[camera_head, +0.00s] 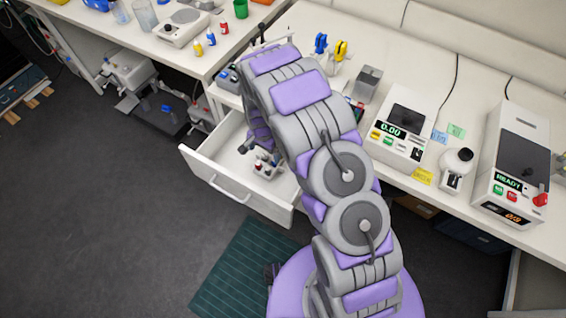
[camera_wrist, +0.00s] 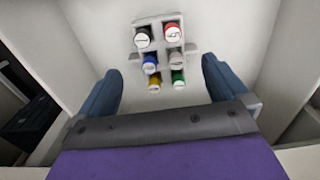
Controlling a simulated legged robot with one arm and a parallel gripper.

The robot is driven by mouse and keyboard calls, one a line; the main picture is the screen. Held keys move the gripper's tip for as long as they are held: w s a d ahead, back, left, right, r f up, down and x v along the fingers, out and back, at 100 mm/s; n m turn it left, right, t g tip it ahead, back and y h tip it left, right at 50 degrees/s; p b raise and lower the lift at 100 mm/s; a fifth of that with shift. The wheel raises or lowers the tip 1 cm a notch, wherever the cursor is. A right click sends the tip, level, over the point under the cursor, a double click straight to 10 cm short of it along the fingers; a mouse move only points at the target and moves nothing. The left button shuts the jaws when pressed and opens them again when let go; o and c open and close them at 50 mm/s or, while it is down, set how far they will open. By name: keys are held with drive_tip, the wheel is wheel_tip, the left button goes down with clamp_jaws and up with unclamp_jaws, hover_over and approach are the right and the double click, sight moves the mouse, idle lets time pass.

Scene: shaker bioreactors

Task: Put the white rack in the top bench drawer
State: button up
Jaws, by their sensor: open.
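The white rack (camera_wrist: 160,50) sits inside the open top bench drawer (camera_wrist: 95,25) in the wrist view. It holds several vials with black, red, blue, grey, yellow and green caps. In the head view the drawer (camera_head: 228,189) is pulled out below the bench, and the rack (camera_head: 265,171) shows on its floor, partly hidden by my arm. My gripper (camera_wrist: 160,92) is open over the drawer, with its two blue-grey fingers apart on the left and right of the rack's near end. I cannot tell whether a finger touches the rack.
A green mat (camera_head: 235,275) lies on the floor. The dark floor (camera_head: 100,210) at left is clear.

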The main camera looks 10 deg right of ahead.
drive_tip(key=s+d+r+n, duration=0.1)
drive_tip(key=s+d+r, duration=0.25)
drive_tip(key=r, duration=0.45)
drive_tip(key=s+d+r+n, duration=0.1)
drive_tip(key=s+d+r, duration=0.2)
drive_tip(key=s+r, duration=0.35)
drive_tip(key=s+d+r+n, duration=0.1)
drive_tip(key=s+d+r, duration=0.2)
drive_tip(key=r, duration=0.7)
drive_tip(key=s+d+r+n, duration=0.1)
drive_tip(key=s+r, duration=0.2)
drive_tip(key=s, duration=0.5)
drive_tip(key=s+d+r+n+g, duration=0.1)
drive_tip(key=s+r+n, duration=0.1)
drive_tip(key=s, duration=0.5)
drive_tip(key=s+d+r+n, duration=0.1)
drive_tip(key=s+r, duration=0.3)
drive_tip(key=s, duration=0.4)
drive_tip(key=shift+s+d+r+n+g, duration=0.2)
drive_tip(key=shift+s+d+n+g, duration=0.1)
drive_tip(key=shift+g, duration=0.1)
